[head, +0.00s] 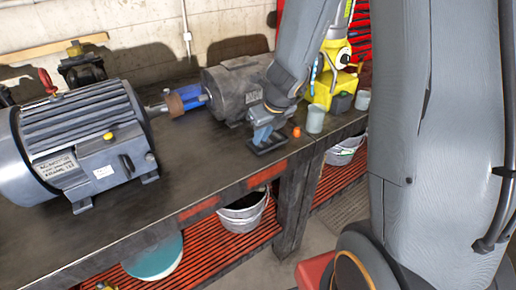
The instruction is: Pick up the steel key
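I cannot make out a steel key anywhere in the head view. My gripper (266,141) points down at the workbench top (215,165), close to its front edge and in front of the rear grey motor (238,84). Its fingertips are small and dark here, and I cannot tell whether they are open or shut, touching the bench, or around anything. The area right under and behind my gripper is hidden by it.
A large grey motor (85,140) stands at left, with a blue and brown shaft coupling (187,101) between it and the rear motor. An orange cap (296,132), grey cups (315,119) and a yellow device (325,88) stand right. Buckets (243,212) sit below.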

